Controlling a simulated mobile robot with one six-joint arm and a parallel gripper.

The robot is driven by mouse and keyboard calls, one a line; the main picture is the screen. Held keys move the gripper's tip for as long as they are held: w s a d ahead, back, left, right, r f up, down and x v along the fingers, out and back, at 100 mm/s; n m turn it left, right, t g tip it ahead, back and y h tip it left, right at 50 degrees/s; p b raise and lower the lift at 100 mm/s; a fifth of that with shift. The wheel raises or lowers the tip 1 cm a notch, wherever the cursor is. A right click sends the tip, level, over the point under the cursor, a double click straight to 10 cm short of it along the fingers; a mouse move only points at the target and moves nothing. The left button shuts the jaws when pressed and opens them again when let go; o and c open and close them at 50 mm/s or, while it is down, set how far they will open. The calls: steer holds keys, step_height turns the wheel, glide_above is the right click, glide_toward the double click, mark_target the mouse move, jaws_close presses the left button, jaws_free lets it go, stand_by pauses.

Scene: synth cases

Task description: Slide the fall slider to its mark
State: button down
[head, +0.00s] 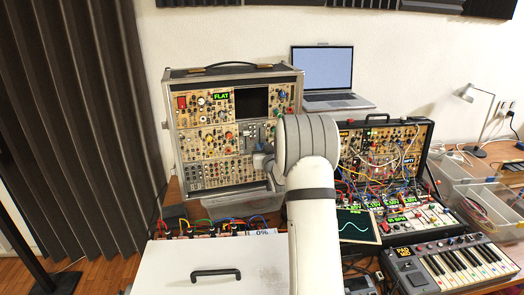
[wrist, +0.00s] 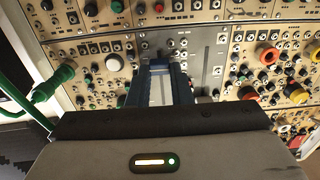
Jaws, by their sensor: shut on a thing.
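The tall synth case (head: 236,77) stands upright at the left, its beige panels full of knobs, jacks and a green "FLAT" display (head: 221,97). My gripper (head: 262,160) reaches its lower right part, at a grey module (head: 252,133). In the wrist view the blue fingers of my gripper (wrist: 165,60) are at the grey panel (wrist: 209,45), shut on a small slider cap there. The fingers hide the cap and most of its slot. The fall slider's lettering and its mark cannot be read.
Knobs and red and orange caps (wrist: 267,55) crowd the panel to the right. A green plug and cable (wrist: 52,83) are at the left. A patched second case (head: 385,147), laptop (head: 322,75), small screen (head: 357,226) and keyboard (head: 455,265) stand to the right. A white handled box (head: 165,265) is in front.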

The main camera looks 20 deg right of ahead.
step_height(320, 180, up, 7)
steer(key=shift+f+b, duration=0.2)
steer(key=shift+b, duration=0.35)
steer(key=c, duration=1.3)
jaws_free()
steer(key=shift+f, duration=0.1)
steer(key=b, duration=0.2)
glide_toward(259, 127)
steer(key=shift+s+f, duration=0.1)
steer(key=shift+s, duration=0.75)
